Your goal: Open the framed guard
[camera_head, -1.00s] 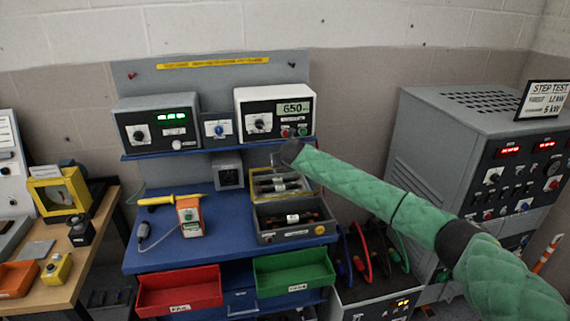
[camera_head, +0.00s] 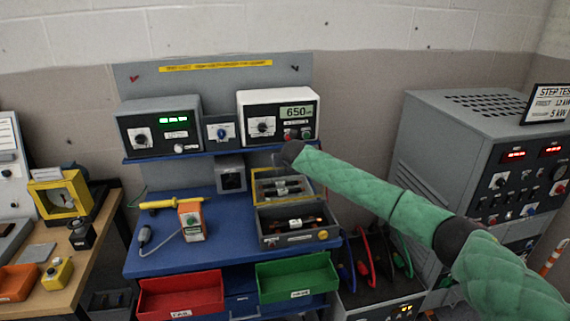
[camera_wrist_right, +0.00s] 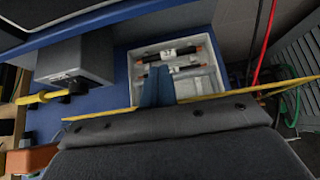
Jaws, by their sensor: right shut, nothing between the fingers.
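The framed guard (camera_head: 257,188) is a clear panel in a yellow frame. It stands raised at the back of a grey box (camera_head: 268,240) on the blue bench. In the right wrist view the yellow frame (camera_wrist_right: 217,98) shows as a thin strip, nearly edge-on, across the picture. The box's pale interior (camera_wrist_right: 205,85), with dark and orange-ended parts, lies beyond it. My right gripper (camera_head: 277,160) is just behind the guard's top edge, its fingers small in the head view. Its blue fingers (camera_wrist_right: 157,84) are shut and empty beside the frame; contact is unclear. My left gripper is not in view.
Two instruments (camera_head: 160,128) (camera_head: 277,117) sit on the shelf above. An orange-faced tester (camera_head: 192,222) stands left of the box. Red (camera_head: 180,297) and green (camera_head: 297,280) bins hang in front. Cables (camera_head: 365,255) and a grey cabinet (camera_head: 440,130) are at right.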

